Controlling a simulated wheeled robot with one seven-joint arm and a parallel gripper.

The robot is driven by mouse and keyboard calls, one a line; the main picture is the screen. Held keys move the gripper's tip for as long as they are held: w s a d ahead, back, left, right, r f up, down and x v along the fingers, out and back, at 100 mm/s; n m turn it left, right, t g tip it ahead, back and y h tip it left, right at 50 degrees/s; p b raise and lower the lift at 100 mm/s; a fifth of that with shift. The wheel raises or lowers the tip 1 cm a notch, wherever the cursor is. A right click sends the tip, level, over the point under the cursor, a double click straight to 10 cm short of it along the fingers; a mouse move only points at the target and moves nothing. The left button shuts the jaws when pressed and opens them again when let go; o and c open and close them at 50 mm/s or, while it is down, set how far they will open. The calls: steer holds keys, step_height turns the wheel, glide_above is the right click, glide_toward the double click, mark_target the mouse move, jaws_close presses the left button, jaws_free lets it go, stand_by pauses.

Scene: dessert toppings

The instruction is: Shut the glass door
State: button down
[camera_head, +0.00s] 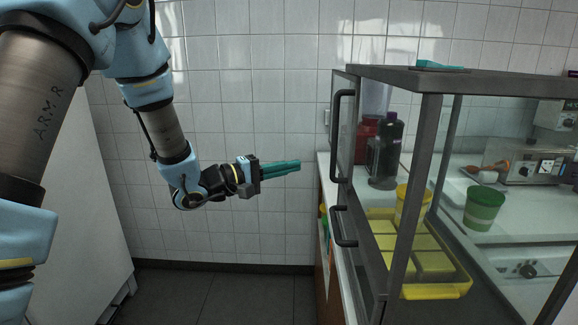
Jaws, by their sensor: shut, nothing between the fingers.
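The glass door (345,130) is a dark-framed panel on the left side of a glass display case (428,130). It has a long dark upper handle (337,138) and a shorter lower handle (338,228). The door's angle to the case, and so how far it stands open, is hard to tell from this view. My gripper (299,165) is shut and empty. Its teal fingers point right, toward the upper handle, and appear apart from it, with a small gap in the picture.
A yellow tray (440,291) with yellow blocks and a yellow cup (405,205) shows through the glass. A dark bottle (387,150), a red container (367,140) and a green cup (484,208) stand beyond. The floor (225,290) below my arm is clear.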

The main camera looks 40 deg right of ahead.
steer(key=s+d+p, duration=0.4)
steer(key=d, duration=0.1)
steer(key=shift+s+d, duration=0.35)
steer(key=shift+s, duration=0.05)
